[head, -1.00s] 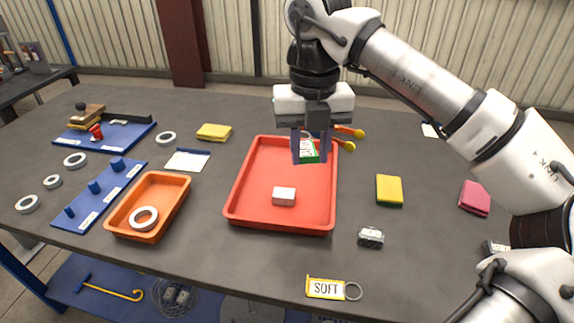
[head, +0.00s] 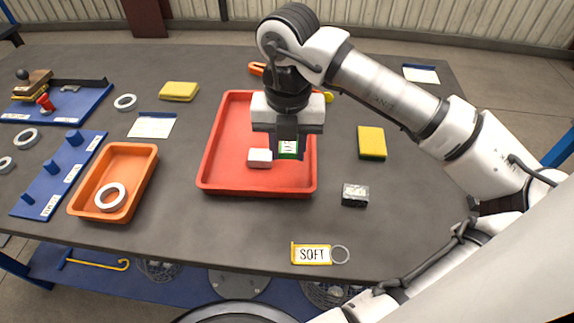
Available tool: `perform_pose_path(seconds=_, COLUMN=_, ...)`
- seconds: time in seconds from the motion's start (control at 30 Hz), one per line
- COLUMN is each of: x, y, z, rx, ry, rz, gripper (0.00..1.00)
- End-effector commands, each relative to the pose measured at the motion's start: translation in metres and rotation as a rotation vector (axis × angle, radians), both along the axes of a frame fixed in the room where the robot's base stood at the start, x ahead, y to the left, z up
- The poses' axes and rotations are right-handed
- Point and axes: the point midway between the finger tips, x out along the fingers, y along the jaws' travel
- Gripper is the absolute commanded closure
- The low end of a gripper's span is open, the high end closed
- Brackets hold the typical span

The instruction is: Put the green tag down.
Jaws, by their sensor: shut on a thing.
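My gripper (head: 288,149) points down over the right part of the red tray (head: 213,168). It is shut on the green tag (head: 287,147), whose white label faces the camera. Part of the tag is hidden by the fingers. I cannot tell whether the tag touches the tray floor. A white block (head: 259,158) lies in the tray just left of the tag.
An orange tray (head: 146,160) with a white ring (head: 110,197) stands to the left. A yellow SOFT tag (head: 312,254) lies at the front.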

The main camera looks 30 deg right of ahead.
Motion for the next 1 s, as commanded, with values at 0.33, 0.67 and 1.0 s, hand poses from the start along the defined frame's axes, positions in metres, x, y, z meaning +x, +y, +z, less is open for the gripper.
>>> perform_pose_path(seconds=0.33, x=0.0, y=0.001, z=-0.041, rx=0.003, ry=0.002, rz=0.001, gripper=0.9)
perform_pose_path(seconds=0.67, x=0.0, y=0.0, z=-0.067, rx=-0.001, ry=-0.001, rz=0.001, gripper=0.9)
perform_pose_path(seconds=1.0, x=0.0, y=0.0, z=-0.07, rx=-0.001, ry=0.0, rz=0.001, gripper=0.66)
